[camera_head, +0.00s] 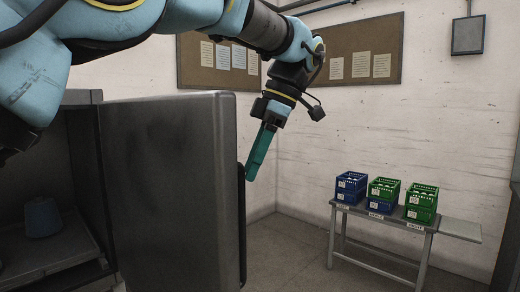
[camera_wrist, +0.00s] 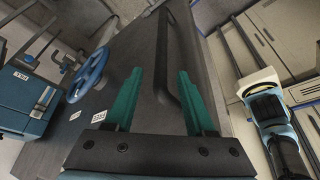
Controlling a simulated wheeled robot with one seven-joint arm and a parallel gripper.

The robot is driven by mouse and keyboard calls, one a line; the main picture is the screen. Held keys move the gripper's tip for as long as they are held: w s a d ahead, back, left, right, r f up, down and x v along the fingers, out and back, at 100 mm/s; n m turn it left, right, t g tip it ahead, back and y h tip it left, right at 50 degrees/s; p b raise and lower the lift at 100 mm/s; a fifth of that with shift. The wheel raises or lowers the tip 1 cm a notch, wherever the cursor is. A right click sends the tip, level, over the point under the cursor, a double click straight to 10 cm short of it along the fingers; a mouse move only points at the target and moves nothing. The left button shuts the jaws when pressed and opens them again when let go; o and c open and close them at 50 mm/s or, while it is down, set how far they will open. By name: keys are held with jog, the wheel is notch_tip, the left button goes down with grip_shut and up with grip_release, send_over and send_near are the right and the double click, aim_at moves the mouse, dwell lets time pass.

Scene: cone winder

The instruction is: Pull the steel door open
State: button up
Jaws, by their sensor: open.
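The steel door (camera_head: 170,190) stands open in the head view, swung out from a dark cabinet (camera_head: 84,98) on the left whose inside shows. Its dark bar handle (camera_head: 241,215) is on the far side and barely shows past the door's right edge. In the wrist view the long black handle (camera_wrist: 168,62) runs between the two teal fingers of my gripper (camera_wrist: 160,78) across the door's grey face (camera_wrist: 140,60). My gripper (camera_head: 252,176) is open, with its fingertips beside the door's right edge. Whether a finger touches the handle I cannot tell.
A blue cone (camera_head: 42,217) sits inside the cabinet. A table (camera_head: 455,229) at right holds blue crates (camera_head: 350,184) and green crates (camera_head: 421,200). Floor between door and table looks clear. The wrist view shows a blue handwheel (camera_wrist: 88,76) at left and pale cabinets (camera_wrist: 285,35) at right.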

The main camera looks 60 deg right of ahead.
jog(key=shift+v, duration=2.15)
